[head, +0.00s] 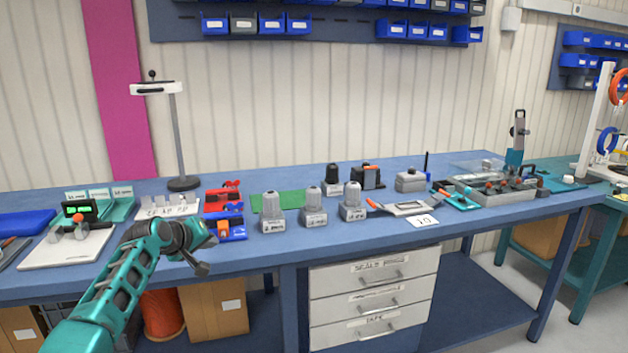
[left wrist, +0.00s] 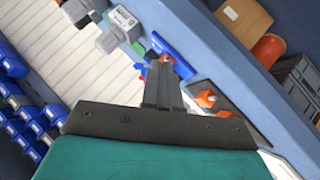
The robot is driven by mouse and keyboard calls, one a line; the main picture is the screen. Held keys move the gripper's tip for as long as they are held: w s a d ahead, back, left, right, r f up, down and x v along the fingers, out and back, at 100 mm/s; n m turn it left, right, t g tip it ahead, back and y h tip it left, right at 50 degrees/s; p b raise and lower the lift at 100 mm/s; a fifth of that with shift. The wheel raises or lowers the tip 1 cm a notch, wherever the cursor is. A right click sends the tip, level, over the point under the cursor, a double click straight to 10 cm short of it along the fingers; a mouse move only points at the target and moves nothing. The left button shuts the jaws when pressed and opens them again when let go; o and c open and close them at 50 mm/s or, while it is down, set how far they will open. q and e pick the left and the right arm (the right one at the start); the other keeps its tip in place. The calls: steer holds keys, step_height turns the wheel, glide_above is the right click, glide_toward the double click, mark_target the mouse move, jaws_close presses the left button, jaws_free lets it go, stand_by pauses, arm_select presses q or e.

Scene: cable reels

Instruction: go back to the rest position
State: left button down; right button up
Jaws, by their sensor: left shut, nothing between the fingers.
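My left gripper (head: 203,266) shows in the head view at the end of the teal arm that comes in from the lower left. It is over the front edge of the blue workbench (head: 380,242), left of the drawers. In the left wrist view the two fingers of my left gripper (left wrist: 163,62) are together with nothing between them. Beyond the fingertips in that view are blue and red-orange items on the bench. My right gripper is not in either view.
Grey bottle-like units (head: 313,207) stand near the front edge, right of my left gripper. A lamp stand (head: 181,140) rises at the back left. A white board (head: 68,246) lies left of my arm. Drawers (head: 374,297) and a cardboard box (head: 214,308) are under the bench.

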arm_select(q)
steer(key=s+d+f+m+y, duration=0.1)
steer(key=s+d+f+m, duration=0.25)
steer(key=s+f, duration=1.5)
steer(key=s+d+f+m, duration=0.1)
steer(key=s+f+m, duration=0.1)
steer(key=s, duration=1)
steer(key=s+d+f+m, duration=0.1)
steer(key=s+d+m, duration=0.1)
steer(key=s, duration=1.1)
steer(key=shift+d+f+m, duration=0.3)
steer(key=shift+f+m, duration=0.05)
steer(key=shift+m, duration=0.1)
